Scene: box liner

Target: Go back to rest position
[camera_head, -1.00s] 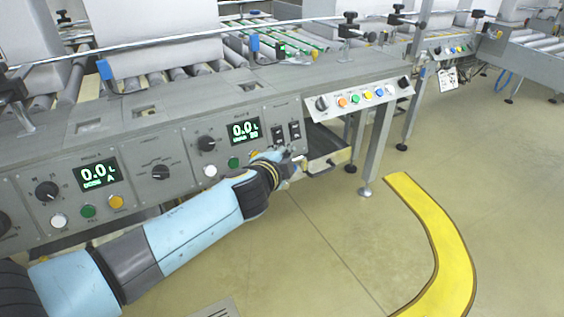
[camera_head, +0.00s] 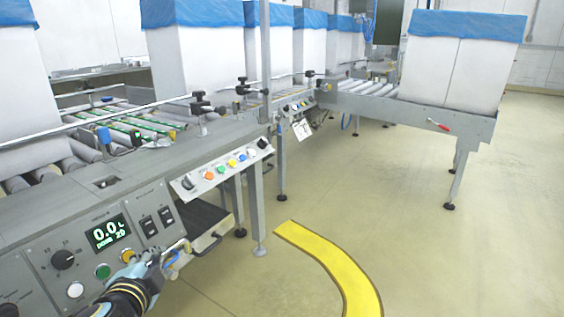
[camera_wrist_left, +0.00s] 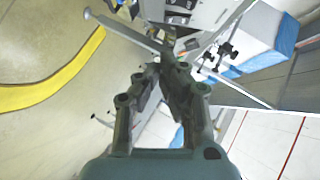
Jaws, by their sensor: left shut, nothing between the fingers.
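My left gripper (camera_head: 166,256) is at the lower left of the head view, in front of the grey control panel (camera_head: 82,270), just below its two black rocker switches (camera_head: 157,224). In the left wrist view its fingers (camera_wrist_left: 161,62) come together at the tips, with nothing between them. I cannot tell from the head view whether the gripper touches the panel. My right gripper is not in view.
A display reading 0.0 (camera_head: 108,234), a black knob (camera_head: 64,260) and a green button (camera_head: 103,271) are on the panel. A small button box (camera_head: 222,172) juts out to its right. A yellow floor stripe (camera_head: 335,267) curves over open floor. White boxes with blue liners (camera_head: 462,60) stand behind.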

